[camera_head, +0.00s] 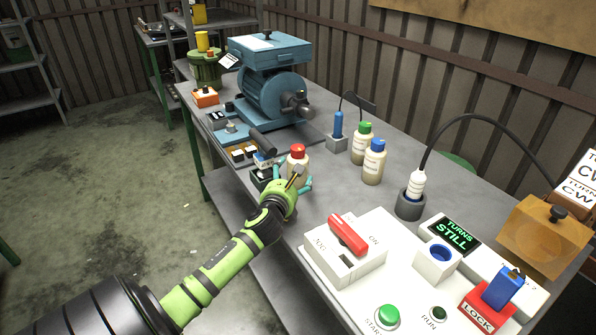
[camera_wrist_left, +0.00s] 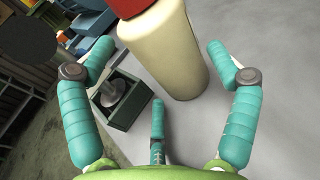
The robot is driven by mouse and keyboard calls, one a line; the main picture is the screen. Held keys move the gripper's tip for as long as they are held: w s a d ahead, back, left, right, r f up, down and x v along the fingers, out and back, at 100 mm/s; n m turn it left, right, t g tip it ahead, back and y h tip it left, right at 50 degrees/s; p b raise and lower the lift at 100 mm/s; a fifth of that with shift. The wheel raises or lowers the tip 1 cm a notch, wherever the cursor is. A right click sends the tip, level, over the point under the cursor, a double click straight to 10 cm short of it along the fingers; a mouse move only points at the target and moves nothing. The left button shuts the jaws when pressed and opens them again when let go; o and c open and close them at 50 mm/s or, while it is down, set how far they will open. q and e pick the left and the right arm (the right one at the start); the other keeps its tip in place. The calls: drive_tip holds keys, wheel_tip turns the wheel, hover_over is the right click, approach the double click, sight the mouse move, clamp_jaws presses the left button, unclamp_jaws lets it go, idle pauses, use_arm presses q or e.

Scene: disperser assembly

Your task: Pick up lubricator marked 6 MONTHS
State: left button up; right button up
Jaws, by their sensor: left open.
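A cream bottle with a red cap (camera_head: 297,155) stands on the bench, just beyond my left gripper (camera_head: 298,182). In the left wrist view, the cream bottle (camera_wrist_left: 168,50) stands between the open teal fingers of the gripper (camera_wrist_left: 160,60), with gaps on both sides. A green-capped bottle (camera_head: 361,143) and a blue-capped bottle (camera_head: 374,163) stand farther right, side by side. Their labels are too small to read, so I cannot tell which is marked 6 MONTHS. My right gripper is not in view.
A small dark green open box (camera_wrist_left: 121,99) stands close left of the red-capped bottle. A blue motor unit (camera_head: 270,90) is behind. A white control panel (camera_head: 335,290) with a red switch (camera_head: 347,234) lies in front. Bare bench lies right of the bottle.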

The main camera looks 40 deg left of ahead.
sight(291, 176)
use_arm(q)
drive_tip(key=x, duration=0.3)
drive_tip(key=shift+w+a+f, duration=0.2)
drive_tip(key=shift+w+f, duration=0.05)
drive_tip(key=shift+w, duration=0.15)
drive_tip(key=shift+r, duration=0.1)
drive_tip(key=c, duration=1.1)
drive_tip(key=shift+r, duration=0.1)
drive_tip(key=shift+c, duration=1.1)
drive_tip(key=shift+a, duration=0.1)
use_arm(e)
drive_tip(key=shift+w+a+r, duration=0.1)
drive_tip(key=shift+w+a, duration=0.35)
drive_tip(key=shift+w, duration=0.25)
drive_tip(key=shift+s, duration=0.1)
